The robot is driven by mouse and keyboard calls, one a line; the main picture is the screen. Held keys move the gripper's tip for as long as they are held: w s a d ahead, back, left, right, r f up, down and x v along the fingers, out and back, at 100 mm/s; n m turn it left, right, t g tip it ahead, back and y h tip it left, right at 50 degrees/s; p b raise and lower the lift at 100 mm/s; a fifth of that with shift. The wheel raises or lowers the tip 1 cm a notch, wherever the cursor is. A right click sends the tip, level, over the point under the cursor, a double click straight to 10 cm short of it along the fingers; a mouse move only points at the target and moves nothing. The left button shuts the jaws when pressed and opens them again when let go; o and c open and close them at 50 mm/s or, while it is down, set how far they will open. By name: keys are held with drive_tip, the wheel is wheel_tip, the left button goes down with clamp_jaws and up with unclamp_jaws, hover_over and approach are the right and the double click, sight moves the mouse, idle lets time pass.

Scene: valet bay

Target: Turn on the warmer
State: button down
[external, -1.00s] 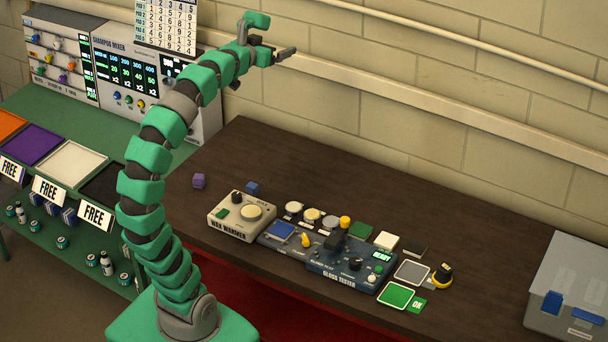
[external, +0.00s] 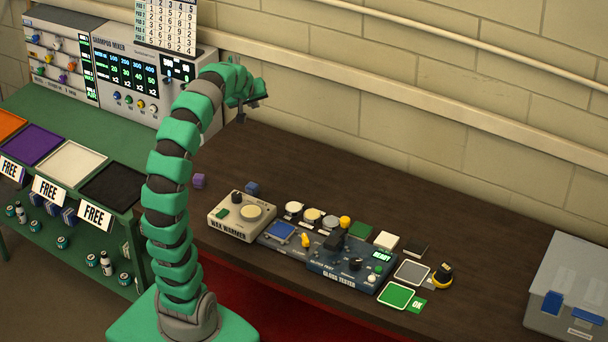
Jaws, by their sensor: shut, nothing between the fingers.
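The wax warmer (external: 238,228) is a cream box labelled "WAX WARMER" on the dark brown table. On its top are a round pale plate (external: 251,212), a black knob (external: 237,197) and a green switch (external: 222,214). Whether the switch is on cannot be told. My gripper (external: 246,112) is high above the back left part of the table, apart from the warmer and behind it in the picture. It points downward and is shut and empty. Its fingertips are small and partly hidden by the arm.
The blue gloss tester (external: 345,277) stands right of the warmer, with several small pots and pads around it. A grey bin (external: 570,285) stands far right. The table's back is clear.

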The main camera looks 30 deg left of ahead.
drive_tip(key=s+a+f+n+g, duration=0.3)
drive_tip(key=a+f+n+g, duration=0.1)
drive_tip(key=f, duration=0.5)
drive_tip(key=n+g+h, duration=0.2)
drive_tip(key=n+g, duration=0.3)
drive_tip(key=n, duration=0.1)
hover_over(220, 215)
drive_tip(key=w, duration=0.2)
wheel_tip(220, 215, down, 10)
drive_tip(key=shift+w+a+r+b, duration=0.15)
drive_tip(key=shift+b, duration=0.25)
drive_tip(key=f, duration=0.4)
drive_tip(key=s+f, duration=0.1)
drive_tip(key=f, duration=0.8)
drive_tip(key=shift+s+f, duration=0.4)
drive_tip(key=shift+f, duration=0.1)
